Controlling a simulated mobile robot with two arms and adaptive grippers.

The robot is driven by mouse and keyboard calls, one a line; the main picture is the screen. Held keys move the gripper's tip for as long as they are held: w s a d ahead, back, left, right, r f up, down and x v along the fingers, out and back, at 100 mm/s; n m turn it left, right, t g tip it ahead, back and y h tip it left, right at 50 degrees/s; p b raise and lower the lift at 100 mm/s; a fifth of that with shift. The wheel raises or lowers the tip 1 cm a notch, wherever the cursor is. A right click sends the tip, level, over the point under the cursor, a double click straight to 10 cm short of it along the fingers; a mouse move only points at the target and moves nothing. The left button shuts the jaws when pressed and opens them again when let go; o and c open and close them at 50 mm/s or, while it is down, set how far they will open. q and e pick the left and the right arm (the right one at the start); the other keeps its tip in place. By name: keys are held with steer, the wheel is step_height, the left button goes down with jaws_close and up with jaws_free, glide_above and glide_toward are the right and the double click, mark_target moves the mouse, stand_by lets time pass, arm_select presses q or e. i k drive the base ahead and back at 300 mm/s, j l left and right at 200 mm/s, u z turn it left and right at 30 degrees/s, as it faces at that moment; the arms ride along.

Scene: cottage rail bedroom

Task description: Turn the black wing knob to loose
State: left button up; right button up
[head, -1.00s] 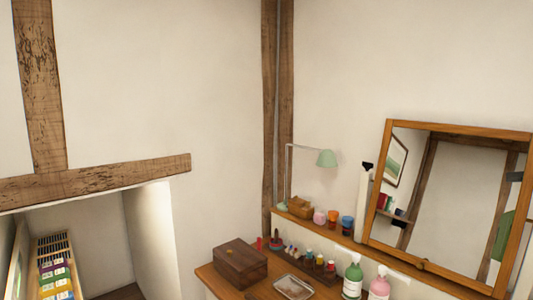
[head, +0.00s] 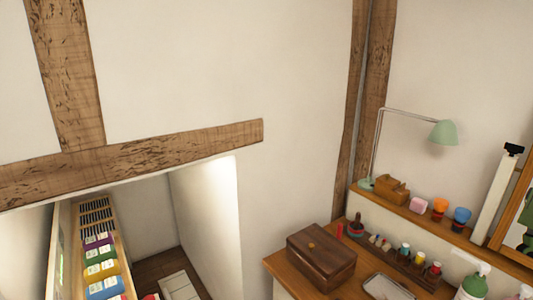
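A small black knob-like piece (head: 513,149) sits on top of a white post (head: 496,197) at the right edge, beside the mirror frame (head: 514,220). It looks like the black wing knob, but it is too small to tell how it is turned. Neither of my grippers shows in the head view.
A wooden dresser (head: 285,271) holds a brown box (head: 321,258), a tray (head: 388,288) and a rack of small bottles. The shelf above carries a green lamp (head: 443,132) and cups. An alcove with a row of coloured packets (head: 102,270) opens at lower left.

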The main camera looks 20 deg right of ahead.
mark_target(513, 149)
steer(key=i+z, duration=0.2)
steer(key=z, duration=0.2)
steer(key=i+j+z, duration=0.15)
steer(key=z, duration=0.25)
steer(key=i+j+z, duration=0.15)
steer(key=z, duration=0.25)
steer(key=i+j+z, duration=0.1)
steer(key=z, duration=0.3)
steer(key=i+j+z, duration=0.1)
steer(key=j+z, duration=0.3)
